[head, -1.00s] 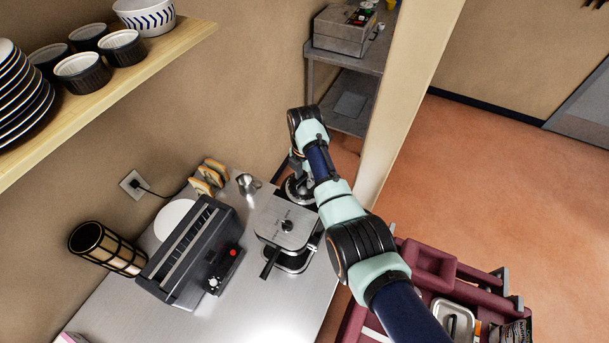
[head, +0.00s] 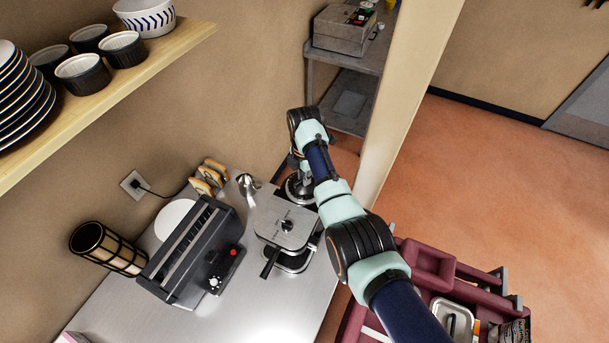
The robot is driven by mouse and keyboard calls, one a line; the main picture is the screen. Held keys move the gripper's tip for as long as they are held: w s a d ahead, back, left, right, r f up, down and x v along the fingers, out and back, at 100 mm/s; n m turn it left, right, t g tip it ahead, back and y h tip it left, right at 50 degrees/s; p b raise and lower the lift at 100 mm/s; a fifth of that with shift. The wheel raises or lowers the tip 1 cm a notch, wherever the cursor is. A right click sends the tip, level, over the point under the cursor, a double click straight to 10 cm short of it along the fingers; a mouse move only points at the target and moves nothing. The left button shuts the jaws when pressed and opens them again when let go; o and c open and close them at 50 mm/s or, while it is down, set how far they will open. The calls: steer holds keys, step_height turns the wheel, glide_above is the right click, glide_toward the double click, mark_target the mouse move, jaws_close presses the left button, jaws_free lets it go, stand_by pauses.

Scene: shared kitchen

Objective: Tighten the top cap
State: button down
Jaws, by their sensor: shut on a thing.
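My arm reaches down from the right to the back right of the steel counter. My gripper (head: 303,172) shows small and partly hidden behind my own forearm, pointing down. It is shut at the top of a round, dark and silver object (head: 297,190) behind the waffle maker. The top cap cannot be made out separately, as the fingertips are too small and covered to see clearly.
A waffle maker (head: 286,222) stands just in front, with a toaster (head: 190,250) to its left. A small metal jug (head: 249,186) and toast slices (head: 207,178) are at the back. A wooden shelf (head: 150,58) overhangs the left. The front counter is clear.

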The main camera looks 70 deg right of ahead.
steer(key=m+p, duration=0.1)
steer(key=m, duration=0.5)
steer(key=shift+r, duration=0.1)
steer(key=m, duration=0.6)
steer(key=shift+p, duration=0.3)
stand_by(0.3)
steer(key=c, duration=1.2)
jaws_free()
step_height(320, 180, up, 12)
